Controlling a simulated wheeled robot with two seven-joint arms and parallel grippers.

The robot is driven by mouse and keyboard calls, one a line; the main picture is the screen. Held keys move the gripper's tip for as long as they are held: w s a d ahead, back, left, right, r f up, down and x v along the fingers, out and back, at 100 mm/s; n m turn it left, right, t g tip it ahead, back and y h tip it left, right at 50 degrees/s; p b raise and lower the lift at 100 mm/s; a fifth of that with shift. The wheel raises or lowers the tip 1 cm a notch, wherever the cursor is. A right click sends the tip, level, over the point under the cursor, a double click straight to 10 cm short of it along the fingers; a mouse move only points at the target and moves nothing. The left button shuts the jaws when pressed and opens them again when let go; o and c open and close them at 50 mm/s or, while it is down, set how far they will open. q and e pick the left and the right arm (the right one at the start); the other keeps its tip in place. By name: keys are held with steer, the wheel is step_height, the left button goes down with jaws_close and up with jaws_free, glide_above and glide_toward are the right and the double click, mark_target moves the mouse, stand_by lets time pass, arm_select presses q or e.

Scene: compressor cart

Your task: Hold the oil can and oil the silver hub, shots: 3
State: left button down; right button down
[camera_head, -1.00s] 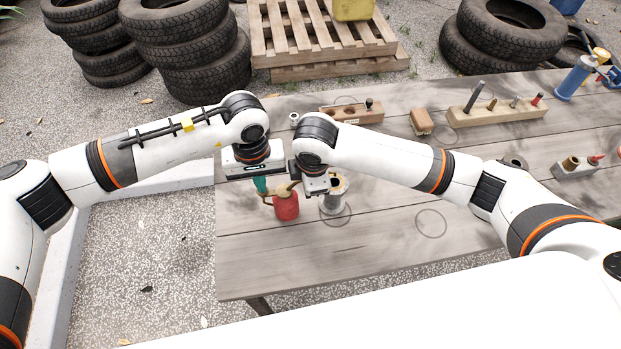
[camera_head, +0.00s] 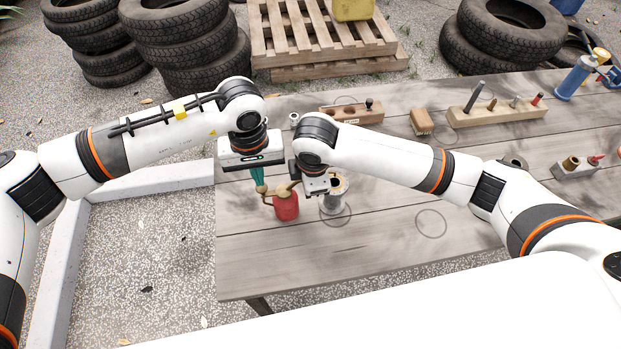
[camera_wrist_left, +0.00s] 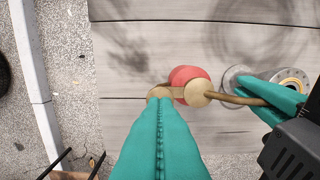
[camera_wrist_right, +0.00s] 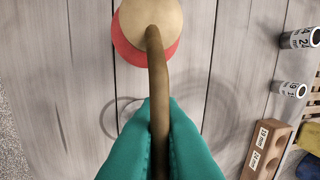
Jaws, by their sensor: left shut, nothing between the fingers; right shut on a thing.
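The oil can (camera_head: 286,206) has a red body, a brass top and a curved spout. It stands upright over the table, left of the silver hub (camera_head: 331,203); I cannot tell whether its base touches the wood. My right gripper (camera_wrist_right: 160,110) is shut on the can's spout, its teal fingers on either side. My left gripper (camera_head: 259,188) is shut and empty, pointing down above the can's brass lever end (camera_wrist_left: 155,92); I cannot tell whether it touches. In the left wrist view the hub's ringed top (camera_wrist_left: 292,78) shows beside the right fingers. The spout tip is hidden.
The wooden table (camera_head: 390,240) has free room at its front and middle. Behind stand a wooden block with holes (camera_head: 345,112), a brown block (camera_head: 420,121) and a pin rack (camera_head: 500,112). A grey block with fittings (camera_head: 575,170) is at right.

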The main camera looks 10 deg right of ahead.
arm_select(q)
steer(key=shift+f, duration=0.15)
steer(key=shift+f, duration=1.3)
steer(key=shift+r, duration=1.45)
steer(key=shift+r, duration=2.5)
